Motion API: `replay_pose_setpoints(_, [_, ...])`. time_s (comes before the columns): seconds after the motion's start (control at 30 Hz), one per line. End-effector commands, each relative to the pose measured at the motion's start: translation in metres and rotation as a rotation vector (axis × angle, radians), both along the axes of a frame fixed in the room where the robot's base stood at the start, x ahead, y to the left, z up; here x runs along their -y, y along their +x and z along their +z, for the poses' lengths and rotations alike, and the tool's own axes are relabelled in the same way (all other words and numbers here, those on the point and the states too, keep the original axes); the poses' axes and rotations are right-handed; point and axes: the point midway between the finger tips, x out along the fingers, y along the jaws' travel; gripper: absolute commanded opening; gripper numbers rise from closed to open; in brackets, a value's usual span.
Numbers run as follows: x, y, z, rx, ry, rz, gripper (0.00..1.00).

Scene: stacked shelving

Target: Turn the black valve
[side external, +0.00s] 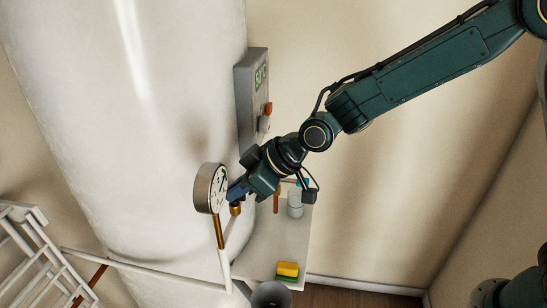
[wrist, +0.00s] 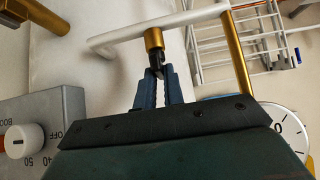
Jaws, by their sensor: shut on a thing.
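The black valve (wrist: 157,58) is a small dark handle under a brass fitting (wrist: 153,40) on a white pipe. In the wrist view its end lies between the blue fingers of my gripper (wrist: 157,73), which are shut on it. In the side view my gripper (side external: 235,194) reaches in from the right, just beside the round gauge, at the brass fitting (side external: 235,208). There the black valve itself is hidden by my gripper.
A pressure gauge (side external: 210,188) on a brass stem stands close left of my gripper. A large white tank (side external: 130,110) fills the left. A shelf (side external: 262,250) below holds a yellow-green sponge (side external: 288,270) and a white container (side external: 295,203).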

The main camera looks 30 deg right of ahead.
Motion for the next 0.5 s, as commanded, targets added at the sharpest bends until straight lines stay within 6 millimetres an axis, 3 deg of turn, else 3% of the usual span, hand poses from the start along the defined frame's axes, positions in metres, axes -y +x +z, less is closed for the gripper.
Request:
replay_pose_setpoints(0.1, [-0.0003, -0.0001, 0.0000, -0.001, 0.002, -0.001, 0.00])
replay_pose_setpoints(0.13, [-0.0002, 0.0000, 0.0000, -0.001, 0.002, -0.001, 0.16])
replay_pose_setpoints(0.2, [-0.0002, 0.0000, 0.0000, -0.001, 0.003, 0.000, 0.30])
replay_pose_setpoints(0.23, [-0.0002, 0.0000, 0.0000, -0.001, 0.003, 0.000, 0.32])
replay_pose_setpoints(0.5, [0.0000, -0.0001, 0.0001, -0.001, 0.001, 0.000, 0.32])
